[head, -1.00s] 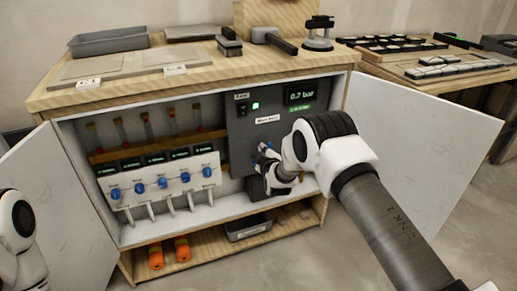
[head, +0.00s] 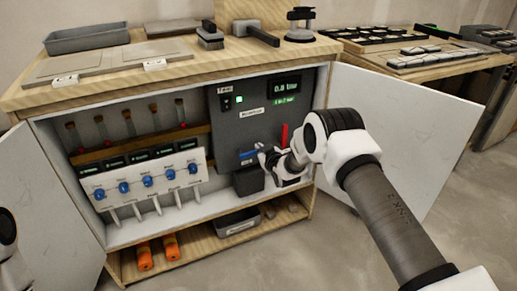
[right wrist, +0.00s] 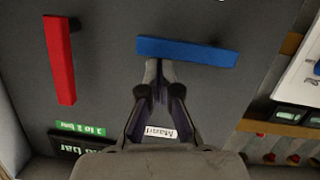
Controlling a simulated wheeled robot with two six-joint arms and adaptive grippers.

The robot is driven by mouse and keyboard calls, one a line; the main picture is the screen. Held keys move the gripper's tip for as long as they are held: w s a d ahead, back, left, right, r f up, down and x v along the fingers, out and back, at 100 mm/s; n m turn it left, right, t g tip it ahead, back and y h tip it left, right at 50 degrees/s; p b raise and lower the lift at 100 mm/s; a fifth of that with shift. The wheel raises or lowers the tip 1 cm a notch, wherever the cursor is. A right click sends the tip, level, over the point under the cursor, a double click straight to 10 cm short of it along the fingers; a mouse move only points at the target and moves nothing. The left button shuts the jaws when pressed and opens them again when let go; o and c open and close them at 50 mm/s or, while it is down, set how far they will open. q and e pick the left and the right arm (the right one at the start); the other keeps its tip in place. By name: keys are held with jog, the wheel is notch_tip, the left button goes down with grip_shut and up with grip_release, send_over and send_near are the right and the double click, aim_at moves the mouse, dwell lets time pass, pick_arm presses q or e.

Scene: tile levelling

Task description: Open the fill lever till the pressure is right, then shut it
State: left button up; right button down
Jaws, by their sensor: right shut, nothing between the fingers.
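The grey pressure panel (head: 226,130) stands inside the open cabinet. Its display (head: 285,87) looks like 0.8 bar, with small green text below. A blue lever (head: 250,153) lies roughly level; it also shows in the right wrist view (right wrist: 187,50). A red lever (head: 284,135) stands upright beside it and also shows in the right wrist view (right wrist: 60,60). I cannot read which is the fill lever. My right gripper (head: 264,160) is shut and empty, its tips (right wrist: 158,78) close at the blue lever's edge; contact is unclear. My left gripper is out of view.
Open cabinet doors stand left (head: 62,215) and right (head: 400,130). A white manifold with several blue knobs (head: 147,181) is left of the panel. A dark box (head: 248,181) sits under the levers. Orange rolls (head: 144,257) lie on the lower shelf.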

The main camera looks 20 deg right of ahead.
jog(key=shift+d+f, duration=0.1)
jog(key=shift+f, duration=0.2)
dwell(0.4)
notch_tip(320, 180, up, 5)
jog(key=p, duration=0.3)
jog(key=shift+r, duration=0.2)
jog(key=f+p+v, duration=0.1)
jog(key=p+v, duration=0.1)
jog(key=v, duration=0.7)
jog(key=shift+s+d, duration=0.2)
jog(key=shift+s, duration=0.3)
